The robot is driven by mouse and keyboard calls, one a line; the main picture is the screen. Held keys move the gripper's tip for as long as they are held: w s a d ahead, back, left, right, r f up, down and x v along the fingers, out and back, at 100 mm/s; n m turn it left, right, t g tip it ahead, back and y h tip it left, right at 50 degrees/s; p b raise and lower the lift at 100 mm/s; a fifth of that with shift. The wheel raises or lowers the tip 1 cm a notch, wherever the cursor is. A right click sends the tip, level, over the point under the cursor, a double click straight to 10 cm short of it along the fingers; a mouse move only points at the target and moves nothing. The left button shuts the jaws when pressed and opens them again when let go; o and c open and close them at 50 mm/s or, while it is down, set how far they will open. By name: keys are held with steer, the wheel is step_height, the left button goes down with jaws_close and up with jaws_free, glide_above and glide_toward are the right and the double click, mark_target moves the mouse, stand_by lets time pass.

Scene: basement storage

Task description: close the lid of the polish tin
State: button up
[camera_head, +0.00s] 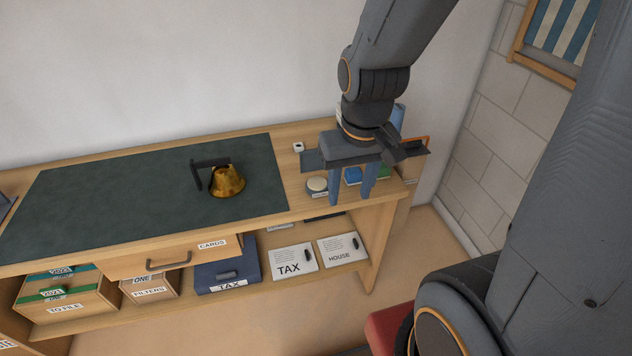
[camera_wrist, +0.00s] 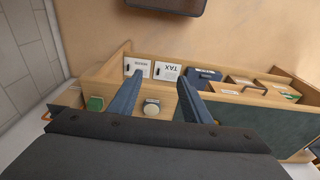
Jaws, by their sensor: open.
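My gripper (camera_head: 351,199) is open and empty, its two blue fingers pointing down over the right end of the desk. A small round pale object (camera_head: 317,184) with a small label stands on the desk just left of the fingers; it may be the polish tin. It also shows in the wrist view (camera_wrist: 152,109), between the two fingers of my gripper (camera_wrist: 160,78) as seen from above, apart from them. Whether its lid is open or shut is too small to tell.
A brass bell (camera_head: 228,180) stands on the dark desk mat (camera_head: 110,195). A small white item (camera_head: 298,147) lies at the back. The shelf (camera_head: 330,262) below holds labelled folders and boxes. A wall rises behind the desk.

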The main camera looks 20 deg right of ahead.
steer(key=shift+t, duration=0.3)
steer(key=w+b, duration=0.1)
steer(key=w, duration=0.4)
steer(key=w+b, duration=0.1)
steer(key=w, duration=0.5)
steer(key=shift+w+a+f, duration=0.1)
steer(key=shift+w+f, duration=0.1)
steer(key=shift+w, duration=0.05)
jaws_close()
steer(key=w+f+t+b, duration=0.1)
steer(key=w+b, duration=0.3)
steer(key=w, duration=1.9)
steer(key=p, duration=0.4)
glide_above(312, 160)
steer(key=w, duration=0.3)
step_height(312, 160, down, 10)
steer(key=shift+w+r, duration=0.2)
steer(key=shift+r, duration=0.05)
